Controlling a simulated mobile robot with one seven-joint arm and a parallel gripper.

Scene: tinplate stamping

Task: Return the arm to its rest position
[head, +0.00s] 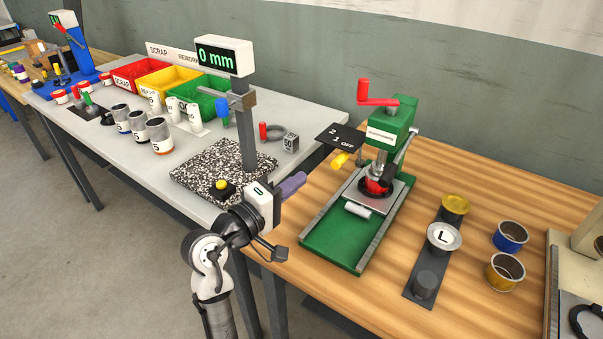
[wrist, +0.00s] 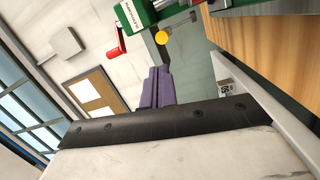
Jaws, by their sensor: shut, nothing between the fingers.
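My gripper (head: 292,185) has purple fingers and shows in the middle of the head view, above the gap between the grey table and the wooden bench. It is shut and empty. In the wrist view the purple fingers (wrist: 157,88) lie close together, with nothing between them. My arm is bent and raised, with the gripper pointing up and to the right. The fingers are to the left of the green press and to the right of the speckled gauge base.
A green press (head: 320,240) with a red handle stands on the wooden bench (head: 470,300). A gauge with a speckled base (head: 200,185) and a "0 mm" display (head: 222,55) stands on the grey table. Red, yellow and green bins (head: 165,82) stand at the back. Several cups stand nearby.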

